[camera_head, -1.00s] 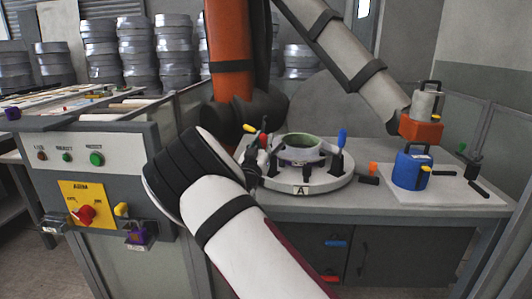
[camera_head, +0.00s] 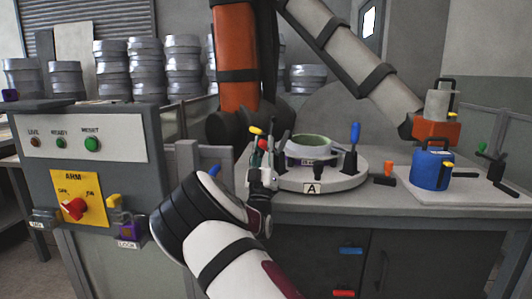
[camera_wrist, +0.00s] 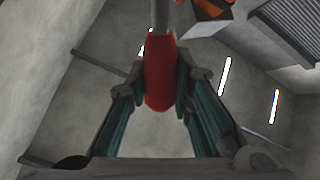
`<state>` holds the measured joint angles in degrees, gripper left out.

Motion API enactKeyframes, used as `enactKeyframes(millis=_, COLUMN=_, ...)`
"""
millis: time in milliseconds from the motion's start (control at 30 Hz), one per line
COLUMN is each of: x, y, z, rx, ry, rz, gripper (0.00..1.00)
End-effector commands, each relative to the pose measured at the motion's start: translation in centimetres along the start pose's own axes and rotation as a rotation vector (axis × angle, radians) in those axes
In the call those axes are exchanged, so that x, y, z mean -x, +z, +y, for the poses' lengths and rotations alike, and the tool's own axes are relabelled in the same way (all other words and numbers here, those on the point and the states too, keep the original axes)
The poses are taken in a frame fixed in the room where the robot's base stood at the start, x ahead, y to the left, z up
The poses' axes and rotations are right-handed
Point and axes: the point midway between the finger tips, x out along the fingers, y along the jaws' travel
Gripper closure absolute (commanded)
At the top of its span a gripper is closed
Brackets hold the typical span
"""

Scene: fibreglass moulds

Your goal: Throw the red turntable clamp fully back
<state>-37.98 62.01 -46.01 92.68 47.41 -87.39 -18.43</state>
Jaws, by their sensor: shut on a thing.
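The turntable (camera_head: 335,182), marked A, carries a pale green ring-shaped mould (camera_head: 312,142) and several toggle clamps. The red clamp handle (camera_head: 263,145) stands at its left edge, partly hidden by my gripper (camera_head: 262,172). In the wrist view the red handle (camera_wrist: 159,78) lies between the two fingers of my gripper (camera_wrist: 160,88), which are shut on it. A blue clamp handle (camera_head: 355,133) stands upright at the right of the turntable. A yellow handle (camera_head: 256,131) shows beside the red one. The red clamp's base is hidden.
A control cabinet (camera_head: 85,150) with a red knob (camera_head: 74,207) stands to the left. A blue pot (camera_head: 431,170) sits on a white board (camera_head: 480,193) to the right, under an orange and grey arm (camera_head: 350,60). Stacked moulds (camera_head: 183,68) stand behind.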

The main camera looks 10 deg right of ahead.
Motion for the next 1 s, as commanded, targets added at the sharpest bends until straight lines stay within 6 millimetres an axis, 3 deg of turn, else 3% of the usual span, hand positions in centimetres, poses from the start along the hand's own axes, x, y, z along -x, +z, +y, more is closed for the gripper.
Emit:
enactKeyframes(millis=633, x=0.36, y=0.02, z=-0.25, rx=0.015, ry=-0.002, rz=0.038, gripper=1.00)
enactKeyframes(millis=667, x=0.36, y=0.02, z=-0.25, rx=0.015, ry=-0.002, rz=0.038, gripper=0.77)
enactKeyframes(millis=733, x=0.36, y=0.02, z=-0.24, rx=0.015, ry=-0.002, rz=0.038, gripper=0.61)
enactKeyframes(millis=1000, x=0.33, y=0.04, z=-0.19, rx=0.015, ry=-0.001, rz=0.038, gripper=0.58)
